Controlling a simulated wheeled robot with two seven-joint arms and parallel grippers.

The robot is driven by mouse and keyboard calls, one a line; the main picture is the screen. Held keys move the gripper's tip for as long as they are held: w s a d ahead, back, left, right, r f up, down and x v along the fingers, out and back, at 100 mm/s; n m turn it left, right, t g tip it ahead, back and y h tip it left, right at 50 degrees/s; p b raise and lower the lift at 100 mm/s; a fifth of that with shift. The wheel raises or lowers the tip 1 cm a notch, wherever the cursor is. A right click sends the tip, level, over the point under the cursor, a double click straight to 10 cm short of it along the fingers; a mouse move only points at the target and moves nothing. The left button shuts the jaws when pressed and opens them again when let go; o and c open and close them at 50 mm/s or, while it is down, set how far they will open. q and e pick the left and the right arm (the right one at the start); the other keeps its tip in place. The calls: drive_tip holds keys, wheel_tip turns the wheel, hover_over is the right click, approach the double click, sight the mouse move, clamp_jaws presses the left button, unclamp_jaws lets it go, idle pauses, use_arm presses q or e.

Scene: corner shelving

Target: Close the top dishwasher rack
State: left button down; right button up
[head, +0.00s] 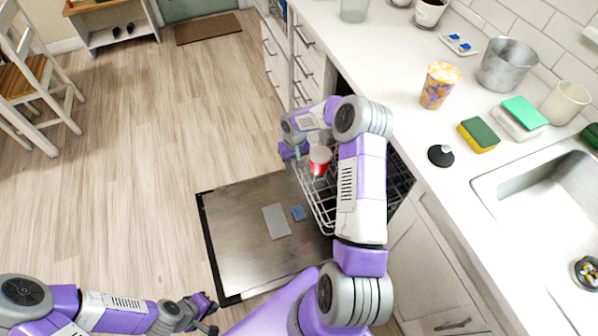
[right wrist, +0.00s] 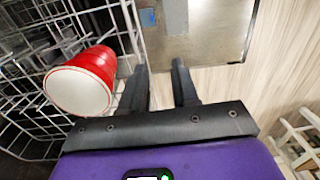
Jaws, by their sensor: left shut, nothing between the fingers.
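The dishwasher's wire rack (head: 326,214) is pulled out over the lowered door (head: 235,245), partly hidden behind my right arm. A red cup with a white end (head: 319,160) sits at the rack; it also shows in the right wrist view (right wrist: 85,80). My right gripper (head: 290,150) is at the rack's outer end, near the cup. In the right wrist view its two fingers (right wrist: 160,68) are apart, with the rack wires and cup to their left. I cannot tell whether a finger touches the wire. My left gripper (head: 208,312) is shut and empty, low at the front, away from the rack.
The counter (head: 400,120) runs along the right, with a patterned cup (head: 439,85), sponge (head: 479,135), metal pot (head: 507,65) and sink (head: 540,190). Drawers (head: 305,60) stand beyond the dishwasher. The wooden floor to the left is clear up to a chair (head: 35,85).

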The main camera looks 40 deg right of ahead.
drive_tip(key=d, duration=0.3)
drive_tip(key=shift+r+h, duration=0.1)
drive_tip(key=shift+h, duration=0.2)
wheel_tip(320, 180, down, 7)
drive_tip(key=b, duration=0.2)
drive_tip(key=shift+w+a+b, duration=0.1)
drive_tip(key=shift+b, duration=0.3)
drive_tip(key=shift+c, duration=0.2)
clamp_jaws()
idle(0.5)
